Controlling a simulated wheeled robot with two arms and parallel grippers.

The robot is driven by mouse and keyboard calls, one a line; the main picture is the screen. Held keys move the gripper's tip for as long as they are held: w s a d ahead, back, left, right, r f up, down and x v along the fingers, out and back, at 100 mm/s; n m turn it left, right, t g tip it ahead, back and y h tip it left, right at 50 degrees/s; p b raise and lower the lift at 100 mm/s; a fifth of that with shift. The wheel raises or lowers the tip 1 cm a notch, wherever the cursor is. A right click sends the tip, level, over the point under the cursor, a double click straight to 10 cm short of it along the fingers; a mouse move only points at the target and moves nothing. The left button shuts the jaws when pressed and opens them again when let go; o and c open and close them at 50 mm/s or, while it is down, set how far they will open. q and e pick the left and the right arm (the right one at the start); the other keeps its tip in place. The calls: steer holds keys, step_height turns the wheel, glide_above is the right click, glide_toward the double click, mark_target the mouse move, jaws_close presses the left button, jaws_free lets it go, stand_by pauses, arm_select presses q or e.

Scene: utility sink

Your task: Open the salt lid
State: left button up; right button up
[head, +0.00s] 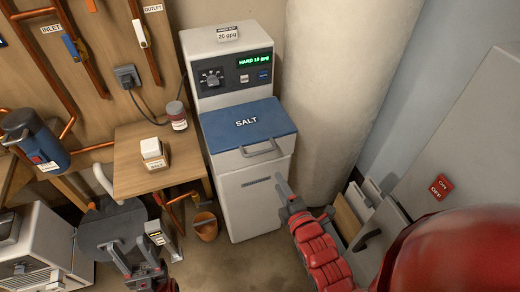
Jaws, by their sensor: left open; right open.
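The blue salt lid (248,124), marked SALT, lies shut on top of the white softener cabinet (250,198). A grey bar handle (262,149) shows at the front just below the lid. My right gripper (284,188) is open and empty, in front of the cabinet and below and right of the handle, apart from it in the picture. My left gripper (136,262) is open and empty at the lower left, well away from the lid.
A control panel (236,76) stands behind the lid. A small wooden table (140,178) with a white box (153,153) and a jar (176,116) is at left. A copper-coloured bucket (205,226) stands on the floor. A pale cylinder (335,90) rises at right.

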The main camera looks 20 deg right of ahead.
steer(key=b, duration=0.7)
glide_toward(260, 152)
steer(key=w+f, duration=0.1)
steer(key=w, duration=0.3)
steer(key=w+p, duration=0.1)
steer(key=w, duration=0.1)
steer(key=w+f+p, duration=0.1)
steer(key=w, duration=0.2)
steer(key=shift+a, duration=0.1)
steer(key=shift+w+f, duration=0.3)
steer(key=shift+w, duration=0.3)
steer(key=shift+c, duration=0.3)
jaws_close()
